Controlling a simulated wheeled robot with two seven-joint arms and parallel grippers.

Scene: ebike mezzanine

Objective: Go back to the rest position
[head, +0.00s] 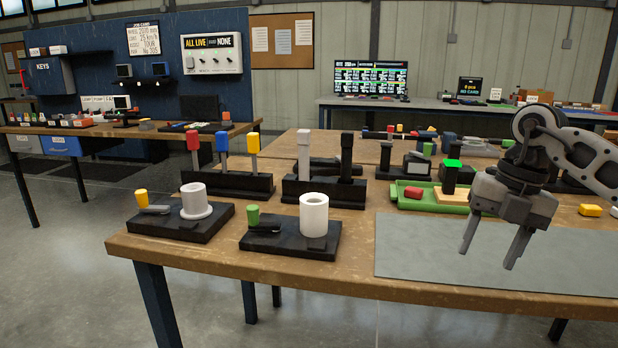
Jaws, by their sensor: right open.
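My right gripper (491,244) hangs at the right of the head view, above the grey mat (430,262) on the wooden table. Its two fingers point down and stand apart, with nothing between them. Its arm comes in from the right edge. Behind the gripper, a green tray (400,197) holds a red block (413,192) and a black block with a green top (450,177) on a light wooden piece. The gripper covers part of the area behind it. My left gripper does not show.
Two black bases with white cylinders (314,215) (195,201) stand at the table's front left. Behind them are racks with red, blue and yellow-topped posts (223,161) and black posts (346,158). The mat's visible surface is clear.

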